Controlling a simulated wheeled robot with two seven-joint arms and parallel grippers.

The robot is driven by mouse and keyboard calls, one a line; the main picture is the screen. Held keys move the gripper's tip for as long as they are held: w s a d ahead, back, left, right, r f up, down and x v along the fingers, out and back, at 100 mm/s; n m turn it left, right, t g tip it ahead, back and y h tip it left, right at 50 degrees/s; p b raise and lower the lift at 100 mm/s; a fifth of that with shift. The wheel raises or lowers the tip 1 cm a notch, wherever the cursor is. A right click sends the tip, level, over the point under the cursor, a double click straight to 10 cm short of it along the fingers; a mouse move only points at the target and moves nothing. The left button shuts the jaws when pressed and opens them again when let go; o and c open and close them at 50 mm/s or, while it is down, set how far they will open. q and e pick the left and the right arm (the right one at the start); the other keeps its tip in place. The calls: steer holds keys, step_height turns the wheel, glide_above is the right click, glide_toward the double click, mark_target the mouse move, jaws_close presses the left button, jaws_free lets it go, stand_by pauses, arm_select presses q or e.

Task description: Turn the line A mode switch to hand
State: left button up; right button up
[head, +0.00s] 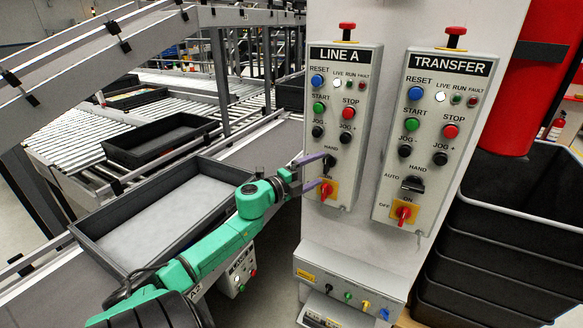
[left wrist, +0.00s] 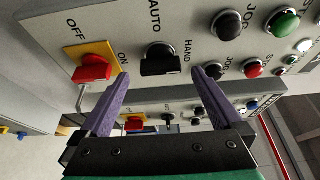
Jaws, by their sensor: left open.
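The LINE A panel (head: 340,90) is a grey box on the white column. Its mode switch, a black knob, is partly hidden behind my left gripper (head: 321,171) in the head view. In the left wrist view the mode switch (left wrist: 160,62) shows clearly, with the AUTO and HAND labels beside it. I cannot tell for certain which label it points to. My left gripper (left wrist: 162,77) is open, its two purple fingers pointing at the panel. The knob appears between the fingertips, with nothing gripped. My right gripper is not in view.
The red OFF/ON switch (left wrist: 93,67) on its yellow plate is close by one finger. The TRANSFER panel (head: 432,130) with a similar switch stands to the right. A lower box (head: 350,283) juts out below. Black trays (head: 160,140) lie on conveyors at left.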

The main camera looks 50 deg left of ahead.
arm_select(q)
steer(key=s, duration=1.1)
steer(key=shift+s+a+b, duration=0.15)
steer(key=shift+a+b, duration=0.15)
steer(key=shift+b, duration=0.1)
steer(key=s+a+f+n+g+y, duration=0.2)
steer(key=s+f+n, duration=0.15)
steer(key=f, duration=0.75)
steer(key=s+a+f+n+g+y, duration=0.15)
steer(key=f+n, duration=0.25)
steer(key=f, duration=0.6)
steer(key=s+a+f+n+g+y, duration=0.2)
steer(key=s+a+f+n+g, duration=0.15)
steer(key=f, duration=0.75)
steer(key=s+d+f+n+g+h, duration=0.1)
steer(key=s+d+f+g, duration=0.1)
steer(key=s+d+f, duration=0.3)
steer(key=s+d+f+n+g, duration=0.1)
steer(key=d+f+n, duration=0.1)
steer(key=f, duration=0.6)
steer(key=s+d+f+n+g+h, duration=0.1)
steer(key=s+d+f+g, duration=0.1)
steer(key=s+d+f, duration=0.3)
steer(key=s+d+f+n+g+h, duration=0.1)
steer(key=s+d+f+g, duration=0.4)
steer(key=s+d+f, duration=0.6)
steer(key=s+d+h, duration=0.1)
steer(key=d, duration=0.2)
steer(key=shift+s+d, duration=0.15)
steer(key=shift+s, duration=0.1)
